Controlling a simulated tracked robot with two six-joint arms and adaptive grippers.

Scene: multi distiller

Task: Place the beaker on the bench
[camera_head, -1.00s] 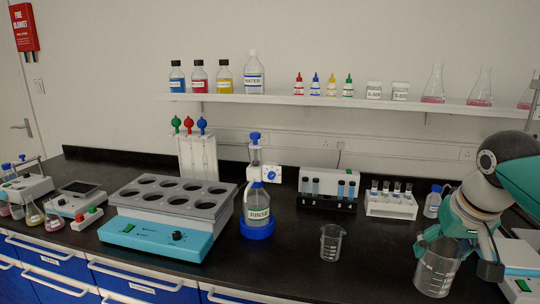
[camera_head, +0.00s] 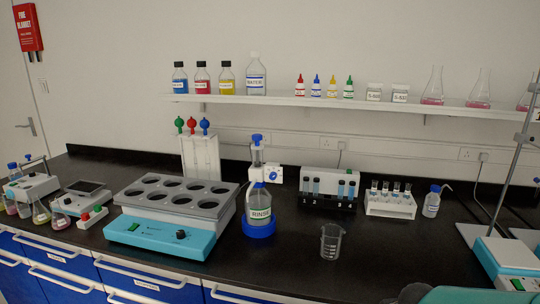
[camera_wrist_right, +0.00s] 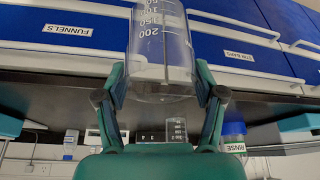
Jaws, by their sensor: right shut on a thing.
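A clear graduated beaker (camera_wrist_right: 160,50) is held between the two fingers of my right gripper (camera_wrist_right: 160,88) in the right wrist view. It looks empty and shows against the blue drawer fronts. My right gripper and this beaker are out of the head view; only a part of my right arm shows at its lower right edge. Another clear beaker (camera_head: 331,242) stands upright on the black bench (camera_head: 385,255), and it also shows in the right wrist view (camera_wrist_right: 176,130). My left gripper is not in view.
Tube racks (camera_head: 390,205) and a wash bottle (camera_head: 432,203) stand behind. Bench right of the beaker is clear.

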